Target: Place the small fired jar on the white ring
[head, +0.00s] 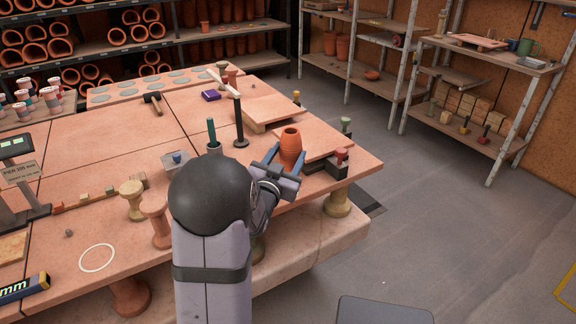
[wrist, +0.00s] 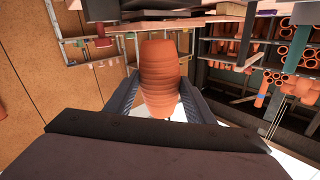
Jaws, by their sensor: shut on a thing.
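The small fired jar (head: 291,146) is orange-brown and ribbed, with an open dark mouth at its top in the head view. My gripper (head: 280,160) is shut on it, with a blue-grey finger on each side. In the wrist view the jar (wrist: 160,78) stands between the two fingers (wrist: 160,95). Its lower part is partly hidden by the gripper in the head view, and I cannot tell whether it touches the board behind it. The white ring (head: 97,258) is a thin circle on the table at the near left, empty and well away from the jar.
Wooden boards (head: 318,140) lie at the table's right end. A blue-yellow device (head: 24,288) lies left of the ring. The table around the ring is mostly clear.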

